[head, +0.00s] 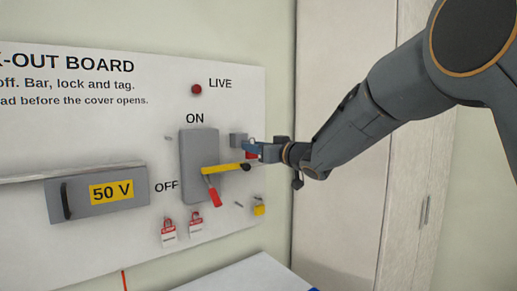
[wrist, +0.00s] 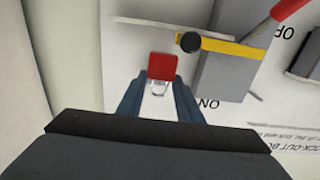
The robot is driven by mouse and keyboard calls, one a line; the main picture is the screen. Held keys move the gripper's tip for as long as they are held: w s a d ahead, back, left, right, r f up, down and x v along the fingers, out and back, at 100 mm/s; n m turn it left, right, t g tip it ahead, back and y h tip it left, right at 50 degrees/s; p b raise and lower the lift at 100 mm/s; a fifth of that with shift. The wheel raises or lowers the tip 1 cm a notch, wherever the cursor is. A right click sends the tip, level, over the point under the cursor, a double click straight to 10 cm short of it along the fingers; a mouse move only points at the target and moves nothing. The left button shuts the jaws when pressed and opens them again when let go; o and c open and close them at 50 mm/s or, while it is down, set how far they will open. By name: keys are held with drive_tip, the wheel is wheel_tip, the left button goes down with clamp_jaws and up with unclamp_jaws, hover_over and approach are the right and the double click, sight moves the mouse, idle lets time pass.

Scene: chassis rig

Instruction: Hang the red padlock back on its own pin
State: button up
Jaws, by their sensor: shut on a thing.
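My gripper (head: 258,148) is at the right side of the board, shut on the red padlock (head: 251,155). In the wrist view the padlock's red body (wrist: 162,67) sticks out past my fingertips (wrist: 158,85), with its metal shackle between the fingers. In the head view the gripper partly hides the padlock. A bare pin (head: 238,204) sticks out low on the board, left of a hanging yellow padlock (head: 259,206). Another small pin (head: 168,138) is left of the switch box. I cannot tell which pin belongs to the red padlock.
A yellow bar (head: 222,168) with a black knob crosses the grey switch box (head: 199,150), close beside my gripper. The red lever (head: 212,192) points down. Two red-and-white tags (head: 168,233) (head: 196,224) hang below.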

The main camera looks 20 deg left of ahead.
drive_tip(key=shift+x, duration=1.55)
drive_tip(key=v, duration=0.9)
drive_tip(key=shift+r, duration=0.2)
idle(0.8)
